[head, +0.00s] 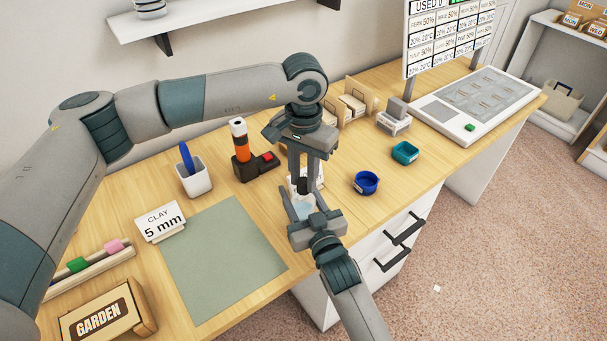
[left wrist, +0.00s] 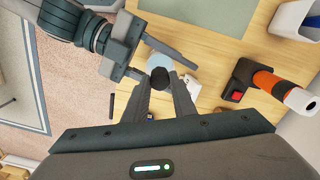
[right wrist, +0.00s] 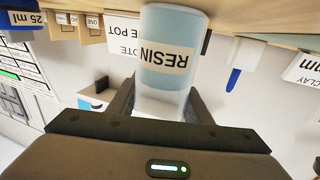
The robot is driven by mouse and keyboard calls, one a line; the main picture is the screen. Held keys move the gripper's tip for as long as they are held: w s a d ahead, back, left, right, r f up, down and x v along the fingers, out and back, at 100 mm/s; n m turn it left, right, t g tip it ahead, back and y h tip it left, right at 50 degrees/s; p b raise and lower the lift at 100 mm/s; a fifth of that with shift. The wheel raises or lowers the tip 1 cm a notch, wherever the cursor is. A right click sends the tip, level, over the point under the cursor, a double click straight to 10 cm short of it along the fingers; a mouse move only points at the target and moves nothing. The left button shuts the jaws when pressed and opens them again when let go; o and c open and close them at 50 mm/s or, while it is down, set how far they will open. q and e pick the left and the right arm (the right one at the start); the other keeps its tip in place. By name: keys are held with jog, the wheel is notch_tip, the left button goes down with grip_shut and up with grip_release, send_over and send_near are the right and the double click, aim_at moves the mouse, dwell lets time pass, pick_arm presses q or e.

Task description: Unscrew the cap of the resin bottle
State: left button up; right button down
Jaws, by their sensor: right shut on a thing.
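The resin bottle (right wrist: 170,45) is clear with pale blue contents and a RESIN label. It shows upside down in the right wrist view. My right gripper (right wrist: 163,105) is shut on its sides; in the head view this gripper (head: 306,207) comes from the front. The black cap (head: 303,186) is on top of the bottle. My left gripper (head: 304,178) points down over it from above. In the left wrist view the cap (left wrist: 159,77) lies between the left fingertips (left wrist: 163,80), which look apart, with a gap on at least one side. Whether either finger touches it is unclear.
An orange-banded tool on a dark stand (head: 243,168) and a white pen cup (head: 195,176) stand left. A green-grey mat (head: 222,262) lies on the desk, bare.

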pick_arm(q)
grip_shut()
